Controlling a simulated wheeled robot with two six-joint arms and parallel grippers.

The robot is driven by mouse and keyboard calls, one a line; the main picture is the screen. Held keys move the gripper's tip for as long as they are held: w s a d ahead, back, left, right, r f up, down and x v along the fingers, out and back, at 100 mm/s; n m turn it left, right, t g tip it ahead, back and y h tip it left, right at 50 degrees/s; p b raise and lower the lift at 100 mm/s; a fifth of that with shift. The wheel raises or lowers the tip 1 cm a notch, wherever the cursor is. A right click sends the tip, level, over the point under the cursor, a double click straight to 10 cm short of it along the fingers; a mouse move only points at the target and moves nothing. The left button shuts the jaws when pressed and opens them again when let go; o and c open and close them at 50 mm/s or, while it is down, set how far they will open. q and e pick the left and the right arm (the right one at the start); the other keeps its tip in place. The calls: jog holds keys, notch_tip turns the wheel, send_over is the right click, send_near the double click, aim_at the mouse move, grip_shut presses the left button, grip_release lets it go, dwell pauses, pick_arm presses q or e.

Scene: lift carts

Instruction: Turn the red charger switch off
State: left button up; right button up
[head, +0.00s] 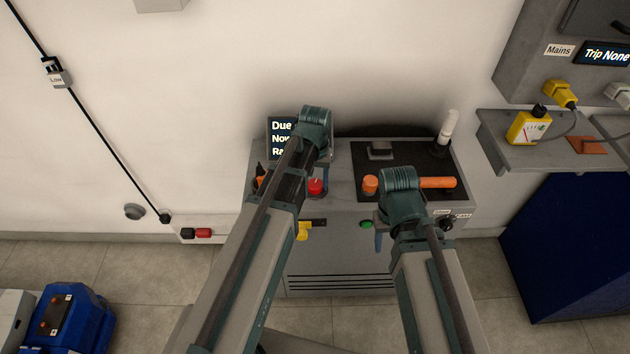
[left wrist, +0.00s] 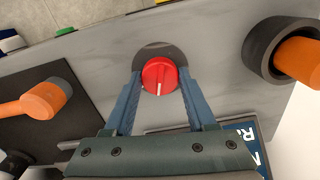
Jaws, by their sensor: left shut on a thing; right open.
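The red charger switch (head: 316,187) is a round red knob on top of the grey cabinet. In the left wrist view the knob (left wrist: 158,75) has a white pointer line running from its middle toward my gripper's palm. My left gripper (left wrist: 160,80) has one finger on each side of the knob and is shut on it. In the head view my left gripper (head: 319,178) reaches down over the cabinet's left part. My right gripper (head: 384,240) is open at the cabinet's front edge, right of a green button, and holds nothing visible.
The grey cabinet (head: 340,270) carries a dark display (head: 280,128) partly hidden by my left arm, an orange knob (head: 370,184), an orange handle (head: 438,183) and a white cylinder (head: 448,128). A yellow part (head: 303,231) sits on its front. A shelf with a yellow meter (head: 527,128) is at right.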

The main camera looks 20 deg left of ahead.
aim_at(315, 183)
pick_arm(q)
jog(key=shift+n, duration=1.8)
jog(key=o, duration=1.4)
notch_tip(315, 183, up, 14)
jog(key=p, duration=1.4)
jog(key=shift+f, duration=0.1)
